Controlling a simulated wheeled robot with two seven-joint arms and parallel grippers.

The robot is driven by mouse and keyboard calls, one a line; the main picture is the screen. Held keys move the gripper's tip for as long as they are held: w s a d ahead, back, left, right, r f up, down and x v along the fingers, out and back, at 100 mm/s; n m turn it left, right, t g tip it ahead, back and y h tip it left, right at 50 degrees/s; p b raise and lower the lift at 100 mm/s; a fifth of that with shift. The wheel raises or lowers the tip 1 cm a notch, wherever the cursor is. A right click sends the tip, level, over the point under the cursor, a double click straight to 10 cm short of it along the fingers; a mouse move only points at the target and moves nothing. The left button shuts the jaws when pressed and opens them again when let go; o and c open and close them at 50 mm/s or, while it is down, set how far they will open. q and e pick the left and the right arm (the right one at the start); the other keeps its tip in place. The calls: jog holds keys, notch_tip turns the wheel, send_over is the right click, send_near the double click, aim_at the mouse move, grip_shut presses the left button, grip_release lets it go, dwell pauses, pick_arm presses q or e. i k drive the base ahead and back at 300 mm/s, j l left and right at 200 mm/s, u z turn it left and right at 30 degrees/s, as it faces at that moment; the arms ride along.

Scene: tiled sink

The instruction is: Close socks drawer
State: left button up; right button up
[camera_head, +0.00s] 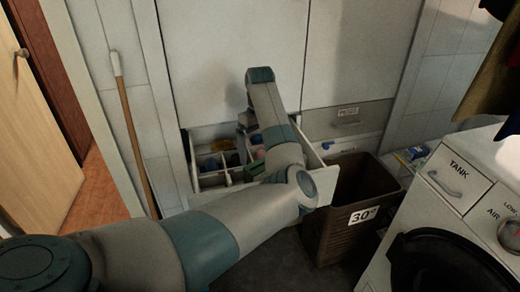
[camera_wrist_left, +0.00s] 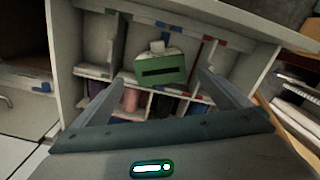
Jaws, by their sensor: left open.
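The drawer (camera_head: 325,177) stands pulled out of the white cabinet, with dividers and small coloured items inside. My left arm crosses over it and hides part of its interior and front. In the left wrist view, the drawer (camera_wrist_left: 61,60) fills most of the picture, with rolled items in its compartments. My left gripper (camera_wrist_left: 160,78) is open over the drawer, its two fingers spread apart. A green box with a dark slot (camera_wrist_left: 160,69) shows between the fingers; I cannot tell whether they touch it. The box also shows in the head view (camera_head: 254,171). My right gripper is out of view.
A white washing machine (camera_head: 465,190) is at the right. A wooden-handled stick (camera_head: 134,140) leans on the tiles at left. Closed cabinet doors (camera_head: 235,55) are above the drawer.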

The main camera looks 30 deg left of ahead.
aim_at(211, 186)
jog(key=u, duration=1)
